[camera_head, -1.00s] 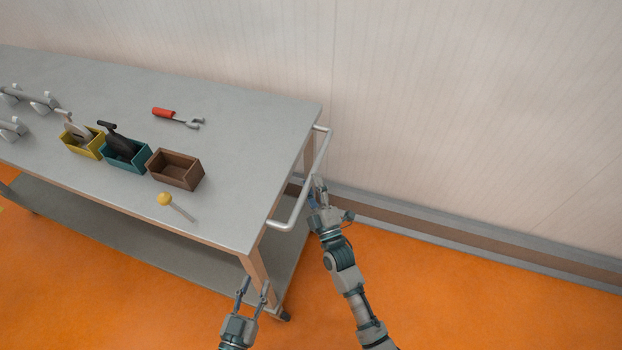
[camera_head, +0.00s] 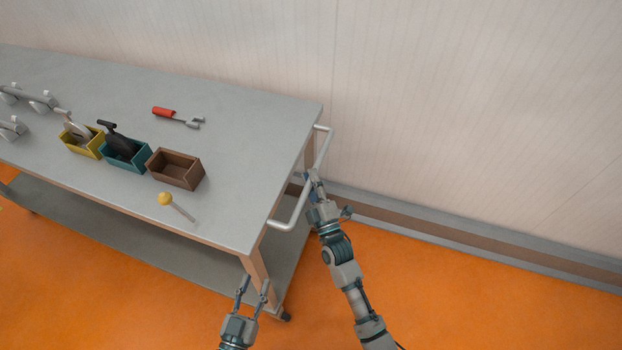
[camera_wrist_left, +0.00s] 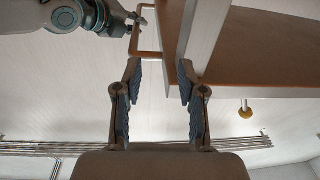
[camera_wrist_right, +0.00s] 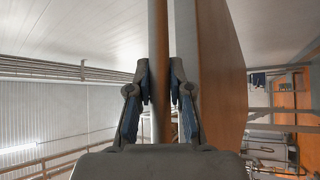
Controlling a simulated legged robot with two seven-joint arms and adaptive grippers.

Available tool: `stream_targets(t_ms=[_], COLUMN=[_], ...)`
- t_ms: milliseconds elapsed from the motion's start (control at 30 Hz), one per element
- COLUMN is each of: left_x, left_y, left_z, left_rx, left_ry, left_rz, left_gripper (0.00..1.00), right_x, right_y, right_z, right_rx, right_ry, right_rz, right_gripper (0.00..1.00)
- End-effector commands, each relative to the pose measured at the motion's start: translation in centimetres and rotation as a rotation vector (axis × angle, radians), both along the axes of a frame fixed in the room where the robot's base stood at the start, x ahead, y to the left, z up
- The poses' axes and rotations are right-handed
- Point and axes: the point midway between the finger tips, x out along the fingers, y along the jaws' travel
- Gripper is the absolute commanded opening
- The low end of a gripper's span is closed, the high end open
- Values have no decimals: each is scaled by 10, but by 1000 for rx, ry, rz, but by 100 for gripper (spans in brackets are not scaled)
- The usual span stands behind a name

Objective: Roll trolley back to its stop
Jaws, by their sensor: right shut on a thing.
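The trolley is a long grey-topped table (camera_head: 235,115) with a lower shelf (camera_head: 110,225) and a caster near its front right leg. A pale bar handle (camera_head: 292,212) sticks out from its right end. My right gripper (camera_head: 313,180) is at the middle of this handle and shut on it. In the right wrist view the handle bar (camera_wrist_right: 158,60) runs between the fingers. My left gripper (camera_head: 254,285) is open and empty, low beside the trolley's front right leg (camera_head: 256,268). In the left wrist view its fingers (camera_wrist_left: 158,80) are apart with nothing between them.
On the top are a yellow bin (camera_head: 84,146), a teal bin (camera_head: 126,158), an empty brown bin (camera_head: 175,169), a red-handled tool (camera_head: 175,116) and a yellow-knobbed pin (camera_head: 166,199). A wall with a skirting rail (camera_head: 450,235) runs behind. Orange floor is clear at right.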

Motion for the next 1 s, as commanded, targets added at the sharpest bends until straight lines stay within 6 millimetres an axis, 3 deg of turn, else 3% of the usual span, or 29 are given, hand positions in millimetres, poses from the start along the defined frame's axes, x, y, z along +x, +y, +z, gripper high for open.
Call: stream_targets(t_ms=[233, 467, 700, 1000], left_x=[-5, -19, -50, -95], left_y=[3, 9, 25, 45], left_z=[-14, -48, -83, -110], left_rx=[39, 114, 186, 252], left_ry=[123, 374, 656, 943], left_rz=[-1, 5, 14, 22], left_gripper=[40, 40, 40, 40], right_x=[-7, -20, -33, -49], right_y=[-19, -59, -101, -151], right_z=[0, 1, 0, -1], right_rx=[-5, -3, -4, -7], right_ry=[1, 1, 3, 6], right_rz=[0, -1, -1, 0], right_gripper=[0, 0, 0, 0])
